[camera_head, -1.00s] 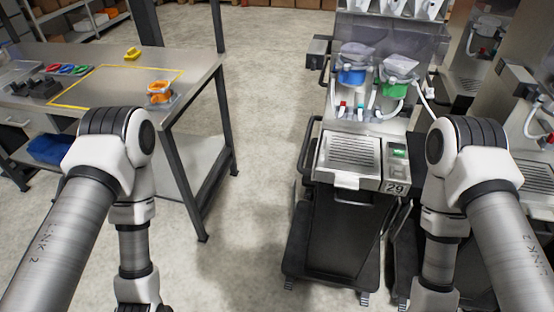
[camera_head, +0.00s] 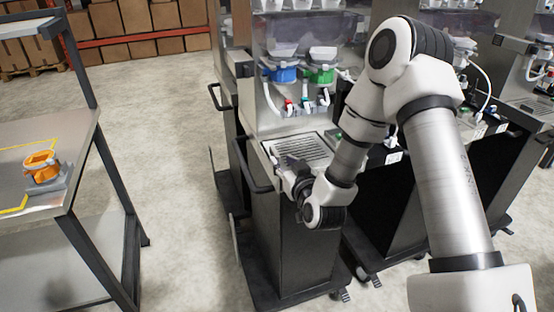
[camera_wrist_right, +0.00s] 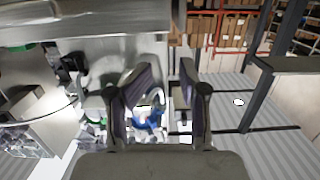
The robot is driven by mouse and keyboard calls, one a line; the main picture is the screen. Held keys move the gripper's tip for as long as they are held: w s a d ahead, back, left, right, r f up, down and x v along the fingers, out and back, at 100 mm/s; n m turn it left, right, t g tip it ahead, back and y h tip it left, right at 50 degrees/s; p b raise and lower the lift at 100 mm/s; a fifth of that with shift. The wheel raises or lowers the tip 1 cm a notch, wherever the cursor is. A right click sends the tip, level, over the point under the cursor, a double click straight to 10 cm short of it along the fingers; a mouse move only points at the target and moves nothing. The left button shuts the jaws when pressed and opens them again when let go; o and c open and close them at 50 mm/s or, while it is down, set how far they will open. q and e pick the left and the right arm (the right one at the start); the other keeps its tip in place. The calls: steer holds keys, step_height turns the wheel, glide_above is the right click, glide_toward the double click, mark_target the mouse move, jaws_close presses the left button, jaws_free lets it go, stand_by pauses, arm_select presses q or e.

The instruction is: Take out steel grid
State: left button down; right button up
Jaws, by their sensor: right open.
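The steel grid (camera_head: 304,147) is a slotted metal plate lying flat in the top of the dispenser cart (camera_head: 292,225), below the blue and green valves. My right gripper (camera_head: 291,167) is at the grid's front left edge in the head view, partly hidden by its own wrist. In the right wrist view my right gripper (camera_wrist_right: 165,72) shows two dark fingers spread apart with nothing held. Whether a finger touches the grid cannot be told. My left gripper is out of view.
A blue valve (camera_head: 284,73) and a green valve (camera_head: 321,74) hang above the grid, with small nozzles and white hoses below. A worktable (camera_head: 84,135) with an orange part (camera_head: 41,166) stands left. More dispensers stand right. Open floor lies between table and cart.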

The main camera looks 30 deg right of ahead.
mark_target(274, 151)
steer(key=w, duration=0.1)
steer(key=w+f, duration=0.1)
steer(key=w, duration=0.2)
steer(key=shift+d+f, duration=0.35)
steer(key=shift+d, duration=0.05)
steer(key=shift+w+d+r+p, duration=0.1)
steer(key=shift+w+d+p, duration=0.15)
steer(key=shift+w, duration=0.2)
steer(key=shift+w+d+r+p, duration=0.1)
steer(key=shift+w+d+p, duration=0.1)
steer(key=shift+w, duration=0.25)
steer(key=shift+w+r, duration=0.1)
steer(key=shift+w, duration=0.3)
steer(key=w, duration=0.1)
steer(key=f, duration=0.1)
steer(key=w, duration=0.1)
steer(key=shift+w+d+f, duration=0.15)
steer(key=shift+w+d, duration=0.15)
steer(key=shift+s, duration=0.2)
steer(key=shift+c, duration=0.4)
steer(key=shift+s+r, duration=0.1)
steer(key=shift+r, duration=0.15)
steer(key=c, duration=0.5)
steer(key=shift+f, duration=0.1)
jaws_close()
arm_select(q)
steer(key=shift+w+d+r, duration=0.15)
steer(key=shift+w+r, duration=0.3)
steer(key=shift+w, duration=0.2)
